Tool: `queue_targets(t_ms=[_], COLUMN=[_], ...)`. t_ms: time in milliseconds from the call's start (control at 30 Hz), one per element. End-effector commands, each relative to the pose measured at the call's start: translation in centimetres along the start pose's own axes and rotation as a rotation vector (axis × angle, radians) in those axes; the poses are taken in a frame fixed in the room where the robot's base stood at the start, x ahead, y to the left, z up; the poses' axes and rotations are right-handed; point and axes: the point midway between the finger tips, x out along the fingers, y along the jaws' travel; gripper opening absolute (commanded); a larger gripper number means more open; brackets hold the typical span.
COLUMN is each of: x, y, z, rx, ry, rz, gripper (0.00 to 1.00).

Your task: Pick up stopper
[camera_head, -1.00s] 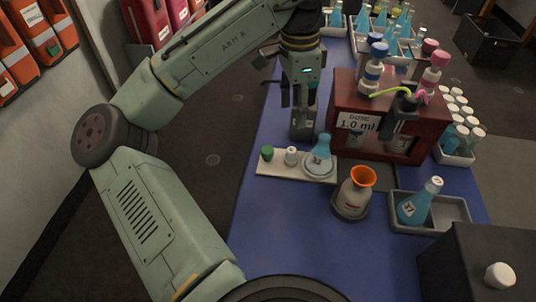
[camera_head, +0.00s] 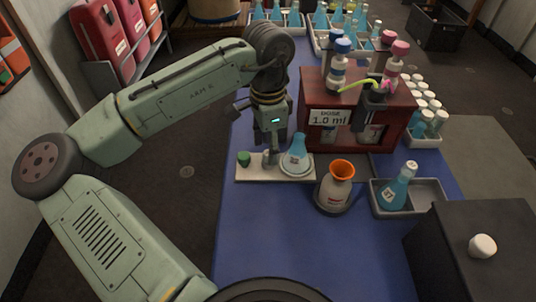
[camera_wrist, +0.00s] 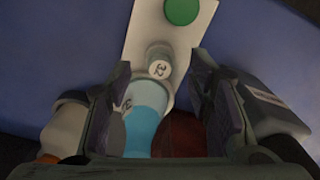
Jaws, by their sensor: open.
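A small white stopper marked 32 (camera_wrist: 159,67) stands on a white board (camera_head: 248,173). In the wrist view it lies between the tips of my open gripper (camera_wrist: 160,80), and no contact shows. In the head view my gripper (camera_head: 270,151) points down over the board and mostly hides this stopper. A blue-filled flask marked 32 (camera_head: 295,155) stands on a round pad on the board, right of my gripper. In the wrist view this flask (camera_wrist: 146,125) is close beside the stopper. A green stopper (camera_head: 244,158) is at the board's left end and in the wrist view's top (camera_wrist: 181,10).
A red-brown dosing box (camera_head: 330,136) with bottles stands behind the board. A bottle with an orange funnel (camera_head: 338,187) and a grey tray (camera_head: 428,197) with a blue flask stand to the right. The blue tabletop (camera_head: 290,240) is clear in front.

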Motion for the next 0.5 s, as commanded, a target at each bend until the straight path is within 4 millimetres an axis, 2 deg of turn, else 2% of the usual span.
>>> queue_targets(t_ms=[133, 367, 500], x=[1.4, 1.6, 1.6], y=[0.0, 0.0, 0.0], z=[0.0, 0.0, 0.0], rx=[0.000, 0.001, 0.001], ry=[0.001, 0.001, 0.001], rz=[0.001, 0.000, 0.000], gripper=[0.47, 0.47, 0.38])
